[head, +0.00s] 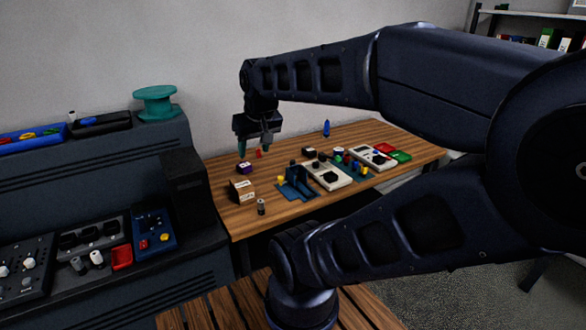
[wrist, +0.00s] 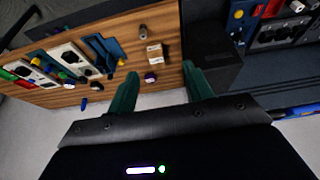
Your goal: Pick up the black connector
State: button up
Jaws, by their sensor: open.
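My gripper (head: 254,147) hangs over the far left part of the wooden table, open and empty. In the wrist view its two teal fingers (wrist: 160,70) stand wide apart. A small dark block with a purple side and pale marks (head: 245,168) lies on the table just below the fingers; it also shows between the fingertips in the wrist view (wrist: 150,78). A black-and-tan box (head: 242,191) sits nearer the front, also in the wrist view (wrist: 155,54). I cannot tell for sure which dark piece is the black connector.
A grey cylinder (head: 261,207) stands near the table's front edge. A blue stand (head: 297,184) and a pale device panel (head: 330,175) lie to the right. A tall black box (head: 187,188) stands left of the table (head: 222,172). A small red piece (head: 258,153) shows by the fingers.

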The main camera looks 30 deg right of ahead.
jog(key=w+d+f+n+g+h, duration=0.15)
jog(key=w+d+n, duration=0.4)
jog(key=w, duration=0.55)
jog(key=w+d+f+n+g+h, duration=0.1)
jog(key=w+d+f+n+h, duration=0.15)
jog(key=w+d+n, duration=0.55)
jog(key=w+d+f+n+y, duration=0.1)
jog(key=w+d+f+n, duration=0.2)
jog(key=w+d+f, duration=0.2)
jog(key=w+d+f+n+g, duration=0.1)
jog(key=w+d+f+n, duration=0.1)
jog(key=w+d+f, duration=0.4)
jog(key=w+d+f+n+y, duration=0.1)
jog(key=w+d+f+n, duration=0.2)
jog(key=w+d+f, duration=0.2)
jog(key=shift+w+d+f+n+g+y, duration=0.15)
jog(key=shift+d+f+n, duration=0.05)
jog(key=shift+d+f, duration=0.45)
jog(key=shift+w+d+f+n+g+y, duration=0.1)
jog(key=shift+d+f+n+y, duration=0.05)
jog(key=shift+d+f, duration=0.4)
jog(key=shift+w+d+f, duration=0.1)
jog(key=shift+d+f, duration=0.25)
jog(key=f, duration=1)
jog(key=shift+w+d+f, duration=0.2)
jog(key=shift+d+f, duration=0.05)
jog(key=shift+d, duration=0.05)
jog(key=c, duration=1.1)
